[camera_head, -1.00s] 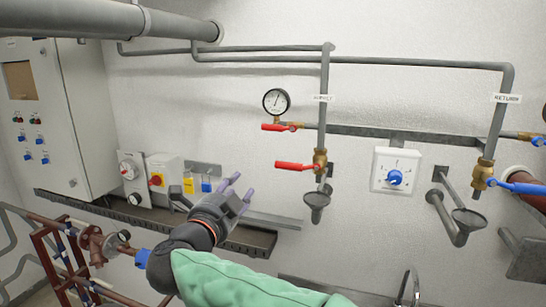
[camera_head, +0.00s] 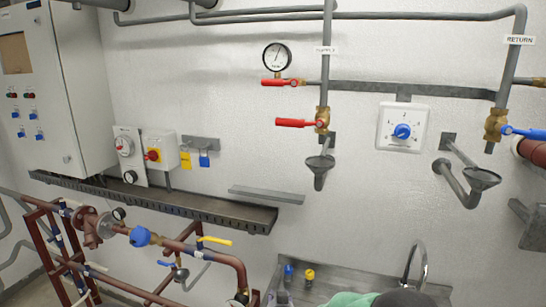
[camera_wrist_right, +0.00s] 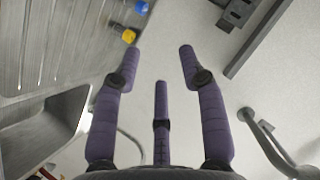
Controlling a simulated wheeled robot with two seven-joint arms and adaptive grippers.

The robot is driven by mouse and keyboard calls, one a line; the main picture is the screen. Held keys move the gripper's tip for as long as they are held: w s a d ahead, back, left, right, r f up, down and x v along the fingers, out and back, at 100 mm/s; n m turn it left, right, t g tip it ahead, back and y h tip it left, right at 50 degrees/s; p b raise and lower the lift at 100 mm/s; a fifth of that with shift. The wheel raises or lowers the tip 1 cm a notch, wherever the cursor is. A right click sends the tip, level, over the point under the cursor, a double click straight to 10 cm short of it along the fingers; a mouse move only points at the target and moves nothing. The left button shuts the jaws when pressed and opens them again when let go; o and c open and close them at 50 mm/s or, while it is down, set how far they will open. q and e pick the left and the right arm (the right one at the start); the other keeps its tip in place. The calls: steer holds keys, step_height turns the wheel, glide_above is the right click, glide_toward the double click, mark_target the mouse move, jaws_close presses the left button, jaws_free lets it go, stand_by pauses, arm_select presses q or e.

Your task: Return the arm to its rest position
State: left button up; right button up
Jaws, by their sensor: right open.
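My right gripper (camera_wrist_right: 160,58) shows in the right wrist view with its purple fingers spread apart and nothing between them. It is above the metal sink area, facing the white wall. In the head view only a piece of my green-sleeved arm (camera_head: 362,298) shows at the bottom edge, in front of the sink. The hand itself cannot be made out clearly there. My left gripper is in neither view.
The metal sink counter (camera_head: 345,279) has a curved faucet (camera_head: 421,262) and blue and yellow knobs (camera_head: 309,275). Red-handled valves (camera_head: 296,123), drain funnels (camera_head: 319,163) and a cable tray (camera_head: 160,198) line the wall. Red pipework (camera_head: 220,259) stands at lower left.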

steer(key=s+d+f+n+g+b, duration=0.15)
steer(key=s+f, duration=0.25)
steer(key=f, duration=0.4)
steer(key=s+d+f+g+y+b, duration=0.1)
steer(key=s+d+f+g+b, duration=0.15)
steer(key=s+f, duration=0.45)
steer(key=s+d+f+n+g+b, duration=0.1)
steer(key=s+d+f+g, duration=0.1)
steer(key=f, duration=0.8)
steer(key=s+f+g+y+b, duration=0.1)
steer(key=s+f+g+b, duration=0.1)
steer(key=s+f, duration=0.2)
steer(key=s+d+f+n+g+b, duration=0.1)
steer(key=s+f, duration=0.4)
steer(key=s, duration=0.6)
steer(key=s+d+f+n+g+y+b, duration=0.1)
steer(key=s+f+g+b, duration=0.1)
steer(key=s+f, duration=0.3)
steer(key=s+g, duration=0.1)
steer(key=s, duration=0.2)
steer(key=shift+y+b, duration=0.3)
steer(key=shift+b, duration=0.05)
steer(key=shift+w, duration=0.1)
